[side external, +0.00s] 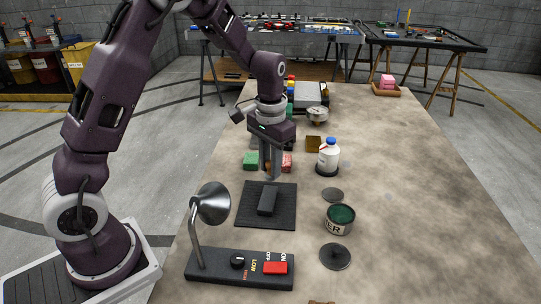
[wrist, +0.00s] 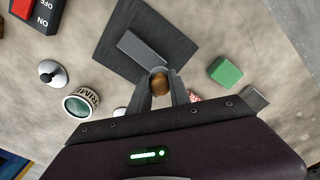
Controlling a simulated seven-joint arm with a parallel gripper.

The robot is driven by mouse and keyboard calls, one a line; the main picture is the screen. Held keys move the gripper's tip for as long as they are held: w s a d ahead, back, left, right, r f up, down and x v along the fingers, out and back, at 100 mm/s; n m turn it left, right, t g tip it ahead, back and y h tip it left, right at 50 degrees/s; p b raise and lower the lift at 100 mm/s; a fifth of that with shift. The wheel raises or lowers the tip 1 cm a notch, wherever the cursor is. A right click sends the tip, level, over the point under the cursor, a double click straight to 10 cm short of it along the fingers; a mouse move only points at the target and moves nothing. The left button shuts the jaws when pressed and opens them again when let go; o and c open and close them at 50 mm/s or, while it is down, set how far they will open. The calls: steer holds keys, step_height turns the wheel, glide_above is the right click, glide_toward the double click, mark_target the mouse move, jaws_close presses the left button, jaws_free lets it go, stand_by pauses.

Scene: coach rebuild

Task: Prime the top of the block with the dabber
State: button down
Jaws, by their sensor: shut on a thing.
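My gripper (side external: 270,172) is shut on a brown rounded wooden piece (wrist: 159,82), which looks like the dabber's handle. The fingers hide most of it, and its dabbing end cannot be seen. The dark grey block (side external: 267,200) lies on a black mat (side external: 283,217). In the side view my gripper is at the far edge of the mat, beyond the block. In the wrist view the block (wrist: 143,48) is just past the fingertips, apart from them. The open primer can (side external: 340,220), with dark green contents, stands right of the mat; it also shows in the wrist view (wrist: 82,103).
A control box (side external: 240,268) with a red switch and metal lamp (side external: 212,203) stands in front of the mat. A knobbed dark disc (side external: 335,257) lies before the can. A blue-capped bottle (side external: 328,158) and green block (side external: 250,160) are near my gripper. The table's right side is clear.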

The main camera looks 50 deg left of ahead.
steer(key=shift+f, duration=0.85)
steer(key=shift+s+d+f, duration=0.3)
steer(key=shift+s+f, duration=0.05)
steer(key=shift+f, duration=0.35)
steer(key=shift+s+d, duration=1.25)
steer(key=shift+s, duration=0.2)
steer(key=shift+s+d, duration=1.2)
steer(key=shift+s, duration=0.25)
steer(key=shift+w+a+r, duration=0.1)
steer(key=shift+w+a, duration=1.3)
steer(key=shift+w, duration=0.25)
steer(key=shift+w+a, duration=1.4)
steer(key=shift+w, duration=0.25)
steer(key=shift+r, duration=4)
